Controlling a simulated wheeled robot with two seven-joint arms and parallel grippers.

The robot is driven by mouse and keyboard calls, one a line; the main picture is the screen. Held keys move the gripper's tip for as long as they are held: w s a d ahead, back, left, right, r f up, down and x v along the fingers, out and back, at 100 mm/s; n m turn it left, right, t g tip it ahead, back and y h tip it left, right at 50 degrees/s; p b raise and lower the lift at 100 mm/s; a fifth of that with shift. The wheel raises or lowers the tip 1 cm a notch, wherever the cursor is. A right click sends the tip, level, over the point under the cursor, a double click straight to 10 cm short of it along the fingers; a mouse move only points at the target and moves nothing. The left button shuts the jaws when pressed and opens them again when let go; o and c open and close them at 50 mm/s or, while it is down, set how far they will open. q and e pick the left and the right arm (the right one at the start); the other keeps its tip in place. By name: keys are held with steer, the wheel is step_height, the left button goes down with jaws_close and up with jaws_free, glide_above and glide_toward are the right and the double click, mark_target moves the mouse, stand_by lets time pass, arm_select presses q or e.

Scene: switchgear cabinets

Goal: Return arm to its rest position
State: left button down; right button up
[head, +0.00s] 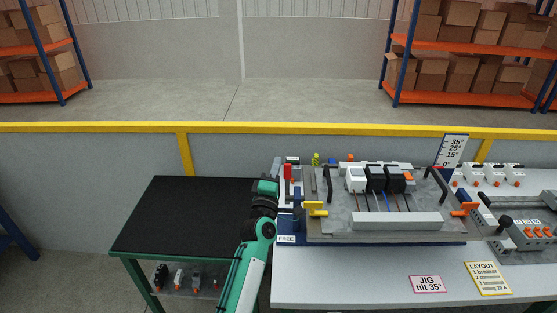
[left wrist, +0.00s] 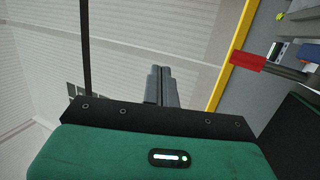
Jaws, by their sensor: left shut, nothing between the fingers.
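My left arm comes up from the bottom of the head view, just left of the jig. Its left gripper (head: 275,168) is raised near the left side of the jig, past the green wrist. In the left wrist view the two grey fingers (left wrist: 160,86) are together with nothing between them, pointing away toward the wall. The tilted jig (head: 385,222) carries a row of one white and several dark breakers (head: 376,179) with wires below them. My right arm and gripper are not in the head view.
A black-topped table (head: 180,215) with a bare top stands left of my arm. The white workbench (head: 350,290) holds the jig and signs. More modules (head: 525,235) lie at the right. A red handle (left wrist: 247,61) shows in the left wrist view. A yellow rail (head: 110,127) runs behind.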

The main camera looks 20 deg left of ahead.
arm_select(q)
steer(key=shift+s+r, duration=0.2)
steer(key=shift+s, duration=0.15)
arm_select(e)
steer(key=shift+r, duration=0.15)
arm_select(q)
steer(key=shift+w+f, duration=0.1)
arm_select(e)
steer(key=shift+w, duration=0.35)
